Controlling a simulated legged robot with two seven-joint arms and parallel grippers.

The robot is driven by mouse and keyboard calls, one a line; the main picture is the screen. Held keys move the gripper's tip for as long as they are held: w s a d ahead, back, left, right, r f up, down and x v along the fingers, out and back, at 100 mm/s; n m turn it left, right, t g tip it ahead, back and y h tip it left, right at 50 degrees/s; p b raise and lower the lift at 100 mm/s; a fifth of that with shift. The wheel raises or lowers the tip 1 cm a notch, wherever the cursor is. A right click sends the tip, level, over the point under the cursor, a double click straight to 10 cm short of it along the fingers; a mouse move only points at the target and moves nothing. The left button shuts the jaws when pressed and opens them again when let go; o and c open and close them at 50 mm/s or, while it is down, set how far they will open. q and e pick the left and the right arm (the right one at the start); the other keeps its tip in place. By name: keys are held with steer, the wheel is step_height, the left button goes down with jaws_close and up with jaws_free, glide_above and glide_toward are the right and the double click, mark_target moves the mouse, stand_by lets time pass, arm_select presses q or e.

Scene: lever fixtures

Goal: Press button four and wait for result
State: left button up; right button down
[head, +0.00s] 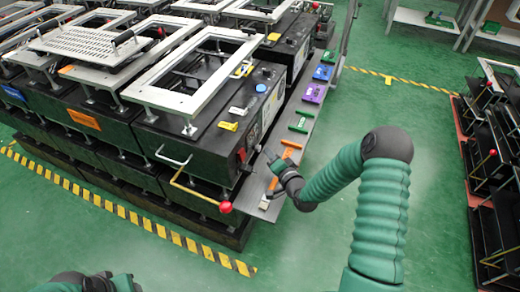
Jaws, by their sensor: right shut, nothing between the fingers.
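A black box fixture (190,140) with a grey frame on top stands left of centre. Its right end has a panel (251,135) with pale markings and a small red part (241,155). I cannot make out which button is number four. My right gripper (268,156) is shut and empty, close to this panel's lower part; I cannot tell whether it touches. A lever with a red ball (225,207) sticks out at the box's lower front. Only part of my left arm shows at the bottom left; its fingers are out of view.
A grey ledge (305,112) beside the fixtures bears a purple piece (314,92), a blue piece (322,72), green pieces and an orange T-shaped piece (286,150). More black fixtures (496,150) stand at the right. Green floor (430,135) is clear between.

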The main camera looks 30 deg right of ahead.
steer(key=shift+s+d+p, duration=0.45)
steer(key=shift+s+d, duration=1.2)
steer(key=shift+s, duration=0.25)
steer(key=a+n+g, duration=0.2)
steer(key=a, duration=0.1)
steer(key=a+n+g+y, duration=0.1)
steer(key=a+n, duration=0.1)
steer(key=shift+s+f, duration=0.35)
steer(key=shift+s, duration=0.05)
steer(key=s+a+n+g, duration=0.2)
steer(key=shift+s+a, duration=0.2)
steer(key=shift+a, duration=0.1)
steer(key=s+a+n+g, duration=0.1)
steer(key=s, duration=0.1)
steer(key=s+a+r+n+g, duration=0.1)
steer(key=s+a, duration=0.1)
steer(key=s+a+r+n+g, duration=0.1)
steer(key=s+g, duration=0.1)
steer(key=s, duration=0.1)
steer(key=shift+a+r+n, duration=0.1)
steer(key=shift+a+n, duration=0.1)
steer(key=shift+n, duration=0.1)
steer(key=s+a+r+n+g, duration=0.3)
steer(key=s+a, duration=0.2)
steer(key=s, duration=0.6)
step_height(320, 180, up, 23)
steer(key=p, duration=2.2)
steer(key=shift+s+f+g+p, duration=0.15)
steer(key=shift+s+g+p, duration=0.15)
steer(key=shift+g, duration=0.1)
